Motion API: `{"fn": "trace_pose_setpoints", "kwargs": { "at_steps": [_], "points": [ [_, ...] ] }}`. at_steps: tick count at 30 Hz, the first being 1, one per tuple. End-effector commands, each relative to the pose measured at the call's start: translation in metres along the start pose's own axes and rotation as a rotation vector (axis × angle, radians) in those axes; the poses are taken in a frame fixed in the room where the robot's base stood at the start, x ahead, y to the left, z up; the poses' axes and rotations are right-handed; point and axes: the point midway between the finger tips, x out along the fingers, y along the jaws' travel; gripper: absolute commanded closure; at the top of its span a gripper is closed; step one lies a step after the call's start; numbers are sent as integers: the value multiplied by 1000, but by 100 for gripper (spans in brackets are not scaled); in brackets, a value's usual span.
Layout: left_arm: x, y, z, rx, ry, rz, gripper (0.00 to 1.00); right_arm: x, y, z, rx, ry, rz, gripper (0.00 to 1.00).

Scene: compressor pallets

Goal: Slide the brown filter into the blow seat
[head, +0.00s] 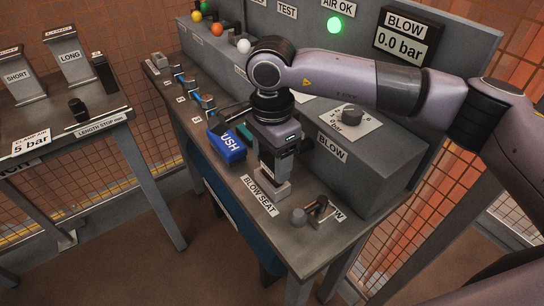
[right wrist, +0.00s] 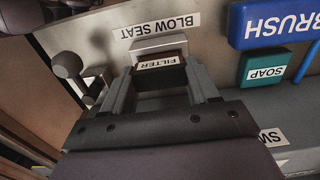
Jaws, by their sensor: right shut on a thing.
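The brown filter (right wrist: 160,73) is between the two fingers of my right gripper (right wrist: 163,82) in the right wrist view, with its white FILTER label showing. My right gripper (head: 272,178) is shut on it and points down at the bench in the head view. The blow seat (right wrist: 158,46) is a pale grey block directly in front of the filter, at the BLOW SEAT label; it also shows below the gripper in the head view (head: 276,192). The filter appears to meet or overlap the seat; how deep it sits is hidden. My left gripper is out of view.
A blue BRUSH block (head: 228,147) stands left of my gripper. A grey housing with a dial (head: 351,115) rises behind. A BLOW gauge (head: 404,37) reads 0.0 bar.

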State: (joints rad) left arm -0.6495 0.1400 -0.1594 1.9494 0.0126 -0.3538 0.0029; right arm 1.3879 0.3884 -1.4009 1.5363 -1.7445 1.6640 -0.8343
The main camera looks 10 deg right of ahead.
Motion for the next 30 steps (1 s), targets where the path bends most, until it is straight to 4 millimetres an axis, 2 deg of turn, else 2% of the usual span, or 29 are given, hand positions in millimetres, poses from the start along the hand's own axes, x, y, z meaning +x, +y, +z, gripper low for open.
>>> {"fn": "trace_pose_setpoints", "kwargs": {
  "at_steps": [19,20,22,30],
  "points": [
    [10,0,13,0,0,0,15,18,0,0,0,0,0,89],
    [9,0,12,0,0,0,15,16,0,0,0,0,0,34],
    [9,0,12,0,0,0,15,16,0,0,0,0,0,11],
    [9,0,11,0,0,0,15,16,0,0,0,0,0,11]
  ]
}}
